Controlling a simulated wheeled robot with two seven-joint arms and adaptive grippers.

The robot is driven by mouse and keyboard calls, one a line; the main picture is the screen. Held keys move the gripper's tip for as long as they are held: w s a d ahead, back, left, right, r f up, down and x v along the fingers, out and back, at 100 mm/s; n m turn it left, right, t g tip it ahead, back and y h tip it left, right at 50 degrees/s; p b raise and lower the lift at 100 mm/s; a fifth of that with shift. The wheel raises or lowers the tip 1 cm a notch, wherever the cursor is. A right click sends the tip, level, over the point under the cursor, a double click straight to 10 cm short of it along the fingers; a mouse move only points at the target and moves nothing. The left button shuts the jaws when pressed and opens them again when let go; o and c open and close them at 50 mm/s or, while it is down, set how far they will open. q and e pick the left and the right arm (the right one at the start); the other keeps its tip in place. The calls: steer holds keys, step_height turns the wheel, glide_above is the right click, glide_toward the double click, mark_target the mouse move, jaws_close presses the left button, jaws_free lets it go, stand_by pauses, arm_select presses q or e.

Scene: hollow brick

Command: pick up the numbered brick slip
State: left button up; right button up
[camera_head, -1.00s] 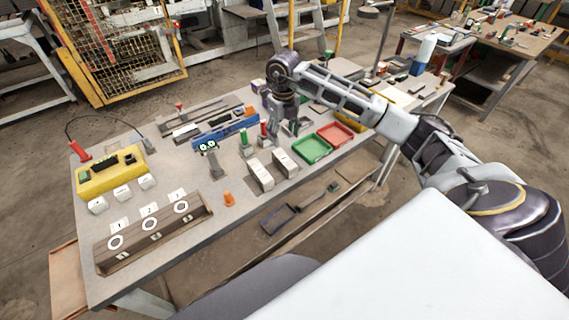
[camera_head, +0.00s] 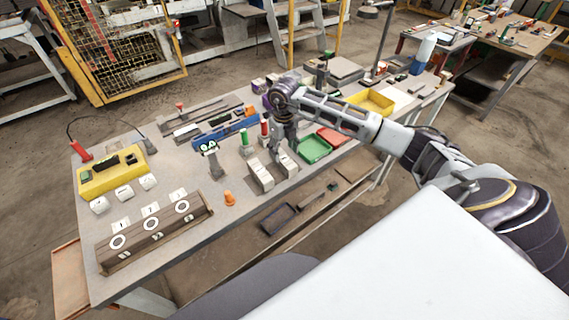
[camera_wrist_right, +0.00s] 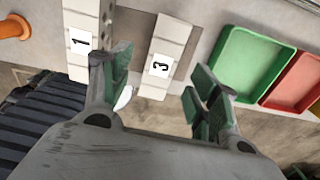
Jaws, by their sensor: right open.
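Two pale, long brick pieces lie side by side near the table's front edge. In the wrist view the left brick (camera_wrist_right: 80,45) bears a label with a 1, and the right brick (camera_wrist_right: 165,55) bears a label with a 3. They also show in the head view as the left brick (camera_head: 260,176) and the right brick (camera_head: 288,165). My right gripper (camera_head: 282,150) is over the right brick, partly hiding it. In the wrist view the open right gripper (camera_wrist_right: 158,88) has its fingers either side of brick 3's near end, with nothing held. My left gripper is out of view.
A green tray (camera_head: 314,149) and a red tray (camera_head: 333,135) sit right of the bricks. An orange cone (camera_head: 229,199) and a rack (camera_head: 155,233) with labels and rings are to the left. Green (camera_head: 245,140) and red (camera_head: 264,130) upright things stand behind the bricks.

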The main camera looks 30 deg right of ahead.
mark_target(284, 158)
steer(key=shift+f+p, duration=0.4)
steer(key=shift+f, duration=0.5)
steer(key=shift+d+f+p, duration=0.1)
steer(key=shift+f+p, duration=0.25)
steer(key=shift+f, duration=1.35)
steer(key=c, duration=1.3)
steer(key=shift+r, duration=0.1)
step_height(284, 158, up, 10)
steer(key=shift+f+b, duration=0.1)
steer(key=shift+b, duration=0.75)
